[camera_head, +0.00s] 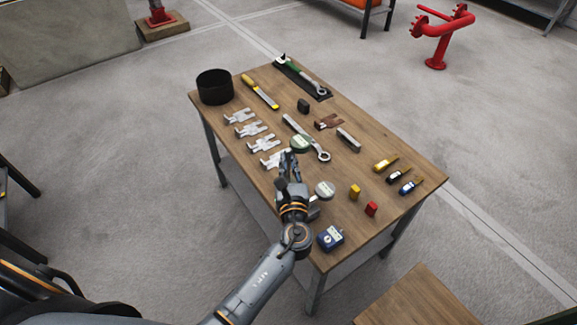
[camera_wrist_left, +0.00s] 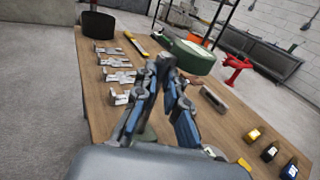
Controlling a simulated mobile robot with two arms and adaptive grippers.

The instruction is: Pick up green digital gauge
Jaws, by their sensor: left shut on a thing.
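The green digital gauge (camera_head: 301,143) shows a round pale face and a green body in the head view, just beyond my left gripper (camera_head: 289,157). In the left wrist view the gauge (camera_wrist_left: 188,55) looks large at the fingertips of the left gripper (camera_wrist_left: 167,68). The fingers are shut on its near edge, and it appears raised above the table. The fingertips hide a small part of it. My right gripper is in neither view.
The wooden table (camera_head: 385,215) holds several silver clamps (camera_head: 247,129) on the left and a wrench (camera_head: 308,140) beyond the gripper. A grey round gauge (camera_head: 325,190), a blue device (camera_head: 330,238) and small yellow and red items stand nearer. A black pot (camera_head: 214,87) stands at the far-left corner.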

